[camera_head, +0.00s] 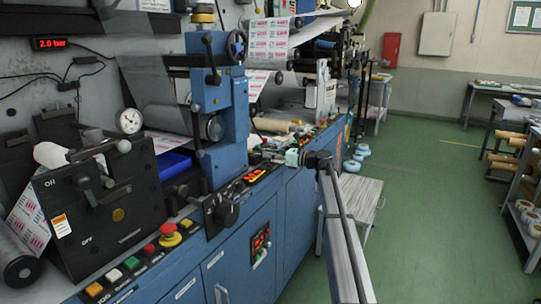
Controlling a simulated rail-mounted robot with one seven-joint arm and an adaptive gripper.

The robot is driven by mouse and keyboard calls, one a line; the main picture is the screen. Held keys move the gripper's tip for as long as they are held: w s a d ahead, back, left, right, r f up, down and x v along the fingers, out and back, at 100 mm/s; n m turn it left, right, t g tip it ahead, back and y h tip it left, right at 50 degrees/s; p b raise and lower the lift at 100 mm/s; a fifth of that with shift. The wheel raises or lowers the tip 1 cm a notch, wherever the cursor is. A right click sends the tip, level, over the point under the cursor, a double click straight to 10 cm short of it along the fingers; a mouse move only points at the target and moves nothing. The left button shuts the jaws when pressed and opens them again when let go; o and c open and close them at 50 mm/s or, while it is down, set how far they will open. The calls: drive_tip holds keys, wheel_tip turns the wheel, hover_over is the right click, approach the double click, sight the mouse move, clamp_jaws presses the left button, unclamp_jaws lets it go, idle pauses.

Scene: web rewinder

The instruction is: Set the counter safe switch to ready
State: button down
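The label of the counter safe switch is too small to read, so I cannot tell for sure which control it is. A black panel with a round black knob (228,213) sits on the blue machine's front edge. A lit orange display (255,175) is just beyond it, with small controls around it. My arm reaches in from the bottom right. My gripper (272,155) is at its far end, above the console ledge just beyond the orange display. It is small and seen from the side, so its finger opening and any contact with the console are unclear.
A row of coloured push buttons (132,262) and a red mushroom button (169,230) line the near ledge. A black plate with an ON/OFF lever (90,188) stands at left. A lower panel with a red display (261,238) is on the cabinet front. The green floor (430,200) at right is open.

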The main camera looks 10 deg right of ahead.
drive_tip(key=shift+r, duration=0.1)
drive_tip(key=n+p, duration=0.1)
drive_tip(key=s+a+n+p, duration=0.1)
drive_tip(key=n, duration=0.1)
drive_tip(key=shift+r+h, duration=0.2)
drive_tip(key=shift+h, duration=0.1)
drive_tip(key=shift+s+a+f+n+p, duration=0.15)
drive_tip(key=shift+s+n+p, duration=0.15)
drive_tip(key=shift+n, duration=0.3)
drive_tip(key=shift+s+a+r+n+p, duration=0.1)
drive_tip(key=shift+s+n+p, duration=0.15)
drive_tip(key=shift+n, duration=0.35)
drive_tip(key=shift+s+a+f+n+h, duration=0.15)
drive_tip(key=shift+s+a+n+h, duration=0.05)
drive_tip(key=shift+n, duration=0.45)
drive_tip(key=shift+s+a+f+n+h, duration=0.1)
drive_tip(key=shift+s+a+n+h, duration=0.1)
drive_tip(key=shift+n, duration=0.45)
drive_tip(key=c, duration=1)
unclamp_jaws()
drive_tip(key=shift+c, duration=0.2)
